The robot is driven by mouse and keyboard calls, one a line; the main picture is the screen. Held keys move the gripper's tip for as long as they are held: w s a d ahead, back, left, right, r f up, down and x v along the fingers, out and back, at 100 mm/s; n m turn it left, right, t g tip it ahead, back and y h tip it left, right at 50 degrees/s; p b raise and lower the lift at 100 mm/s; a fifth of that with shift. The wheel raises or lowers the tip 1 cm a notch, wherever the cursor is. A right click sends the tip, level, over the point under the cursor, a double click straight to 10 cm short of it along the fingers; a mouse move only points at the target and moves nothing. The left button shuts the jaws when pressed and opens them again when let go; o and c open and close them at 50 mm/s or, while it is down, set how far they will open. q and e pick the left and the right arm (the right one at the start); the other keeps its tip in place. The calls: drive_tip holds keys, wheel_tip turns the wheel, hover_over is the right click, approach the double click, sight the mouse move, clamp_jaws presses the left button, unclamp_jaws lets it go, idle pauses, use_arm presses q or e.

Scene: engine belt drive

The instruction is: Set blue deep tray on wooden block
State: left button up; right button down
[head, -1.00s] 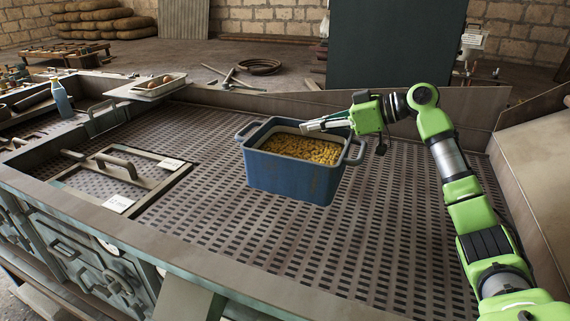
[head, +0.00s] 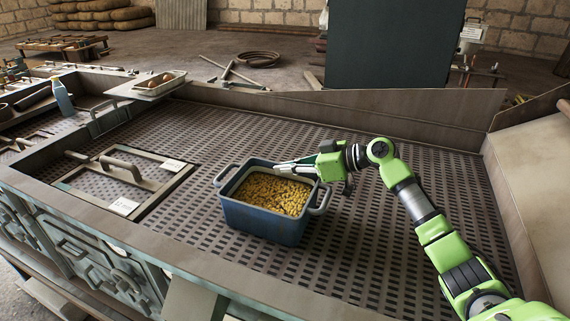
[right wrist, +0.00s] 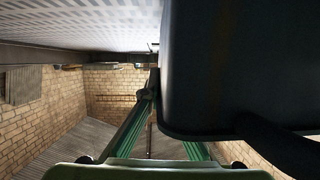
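The blue deep tray (head: 262,222), filled with yellow grains, is upright over the slotted metal bed, near the middle of the head view. I cannot tell whether its base touches the bed. My right gripper (head: 284,167) reaches across its far right rim and looks shut on the wall there. In the right wrist view the dark tray wall (right wrist: 215,75) fills the right side and hides much of one finger; the other finger (right wrist: 137,118) shows beside it. I cannot make out a wooden block. My left gripper is out of view.
A framed hatch with a handle (head: 122,170) lies to the left. A pale dish (head: 158,85) sits on the far left edge, with a blue bottle (head: 63,97) further left. Raised walls border the bed.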

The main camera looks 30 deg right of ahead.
drive_tip(key=shift+r, duration=0.2)
drive_tip(key=c, duration=2.3)
unclamp_jaws()
drive_tip(key=shift+f, duration=0.15)
